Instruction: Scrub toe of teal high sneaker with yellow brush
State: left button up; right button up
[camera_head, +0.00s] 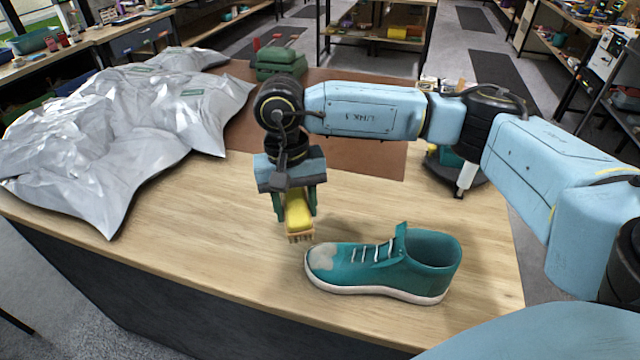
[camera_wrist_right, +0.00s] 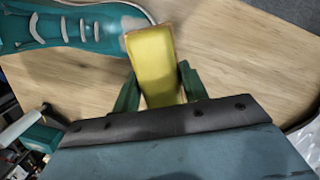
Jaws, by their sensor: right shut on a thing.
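The teal high sneaker (camera_head: 375,272) stands upright on the wooden table, its toe pointing left and a pale greyish patch on the toe. In the right wrist view the sneaker (camera_wrist_right: 85,28) lies at the upper left. My right gripper (camera_head: 297,210) is shut on the yellow brush (camera_head: 298,215), bristles down, just left of and above the toe. In the right wrist view the brush (camera_wrist_right: 155,65) sits between the green fingers, its far end beside the toe; whether it touches the toe I cannot tell. My left gripper is not in view.
Grey crumpled plastic bags (camera_head: 110,125) cover the left of the table (camera_head: 210,250). A brown mat (camera_head: 355,152) lies behind the brush, with a green tool (camera_head: 278,62) at the back. The table's front edge is close to the sneaker.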

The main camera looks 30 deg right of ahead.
jog(key=m, duration=0.2)
jog(key=d+m+p, duration=0.1)
jog(key=m, duration=0.1)
jog(key=r+m+p, duration=0.1)
jog(key=m, duration=0.1)
jog(key=shift+d, duration=0.25)
jog(key=m, duration=0.1)
jog(key=m+p, duration=0.1)
jog(key=m, duration=0.1)
jog(key=shift+s+d+r+m, duration=0.1)
jog(key=shift+d+r+m, duration=0.1)
jog(key=shift+d+m, duration=0.15)
notch_tip(320, 180, down, 6)
jog(key=s+d+m+b, duration=0.1)
jog(key=d+m, duration=0.1)
jog(key=m, duration=0.2)
jog(key=shift+s+r+g, duration=0.15)
jog(key=shift+g, duration=0.25)
jog(key=shift+s+d+f+b, duration=0.1)
jog(key=shift+s+f+b, duration=0.05)
jog(key=shift+f+b, duration=0.7)
